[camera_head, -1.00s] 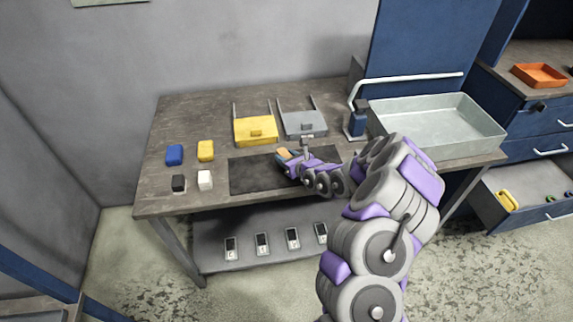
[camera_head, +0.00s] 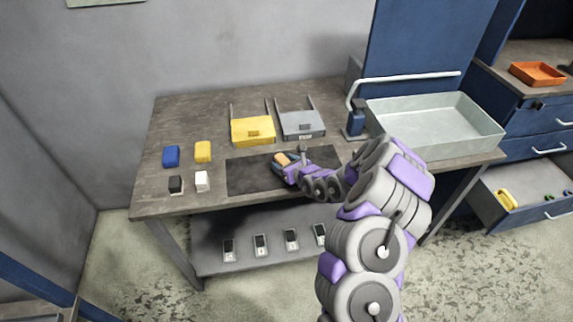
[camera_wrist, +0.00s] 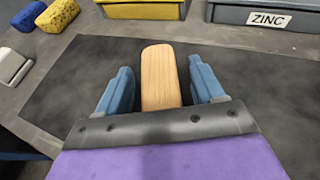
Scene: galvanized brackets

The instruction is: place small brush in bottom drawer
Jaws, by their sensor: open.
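The small brush shows as a light wooden block or handle (camera_wrist: 160,78) in the wrist view, lying on the dark mat (camera_wrist: 75,85). Its bristles are not visible. In the head view its tan top (camera_head: 282,159) shows at my gripper (camera_head: 284,162). My gripper (camera_wrist: 160,85) is open, with one blue finger on each side of the wood and narrow gaps between. The bottom drawer (camera_head: 520,196) stands pulled out at the far right, below two closed drawers. A yellow item (camera_head: 507,199) and small green and blue items lie in it.
Blue (camera_head: 171,156) and yellow (camera_head: 203,152) blocks lie left. Floor separates bench and drawer.

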